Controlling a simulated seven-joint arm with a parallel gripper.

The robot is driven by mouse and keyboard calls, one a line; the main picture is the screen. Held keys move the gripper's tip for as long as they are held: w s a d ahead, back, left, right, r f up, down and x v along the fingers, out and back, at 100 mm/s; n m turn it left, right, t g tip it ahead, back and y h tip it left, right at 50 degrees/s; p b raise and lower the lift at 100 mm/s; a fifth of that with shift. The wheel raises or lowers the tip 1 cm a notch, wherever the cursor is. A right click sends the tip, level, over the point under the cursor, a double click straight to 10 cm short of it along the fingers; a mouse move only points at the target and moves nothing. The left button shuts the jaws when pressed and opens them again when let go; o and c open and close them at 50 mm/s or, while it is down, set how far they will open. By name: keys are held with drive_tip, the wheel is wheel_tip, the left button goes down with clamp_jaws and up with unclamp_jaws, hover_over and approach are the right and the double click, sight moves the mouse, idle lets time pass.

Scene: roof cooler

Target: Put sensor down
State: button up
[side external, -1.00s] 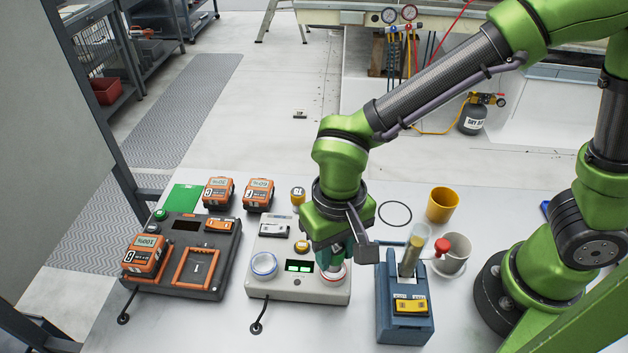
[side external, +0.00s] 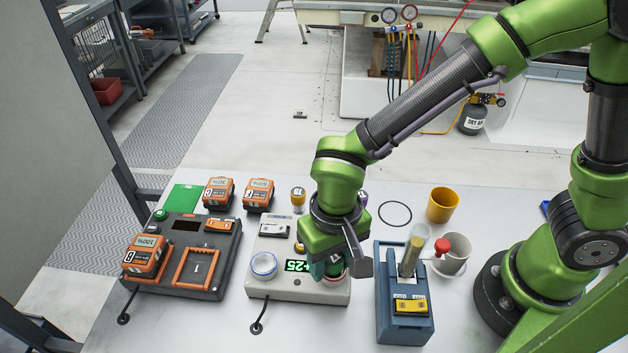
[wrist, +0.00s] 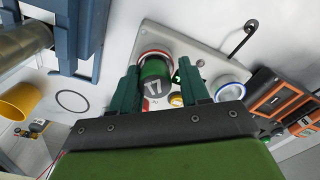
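The sensor is a green cylinder with a dark grey top marked 17 (wrist: 156,87). It stands in the red-ringed socket (wrist: 154,53) of the light grey calibration box (side external: 270,289). In the wrist view my gripper (wrist: 159,72) has one dark green finger on each side of it. A narrow gap shows between the sensor and the right finger, so the fingers look slightly open around it. In the side view the gripper (side external: 328,268) hides most of the sensor. The box's display (side external: 298,265) shows green digits that look like +25, partly covered.
A blue-ringed socket (side external: 264,264) is at the box's left. The dark charger (side external: 197,283) with orange batteries stands further left. A blue holder (side external: 405,327) with a tube is close on the right, with a yellow cup (side external: 442,205) and a mug (side external: 455,256) beyond.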

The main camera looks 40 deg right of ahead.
drive_tip(key=shift+o, duration=1.2)
drive_tip(key=shift+d+f, duration=0.4)
drive_tip(key=shift+f, duration=0.05)
drive_tip(key=shift+d+r, duration=0.1)
drive_tip(key=shift+r, duration=0.2)
wheel_tip(320, 180, up, 12)
drive_tip(key=f, duration=0.1)
drive_tip(key=d+r+t+y, duration=0.1)
drive_tip(key=d+r+t, duration=0.2)
drive_tip(key=d, duration=0.7)
drive_tip(key=s+d+r+m+t, duration=0.1)
drive_tip(key=d+r+t, duration=0.3)
drive_tip(key=d, duration=0.6)
drive_tip(key=shift+m+y, duration=0.3)
drive_tip(key=shift+y, duration=0.1)
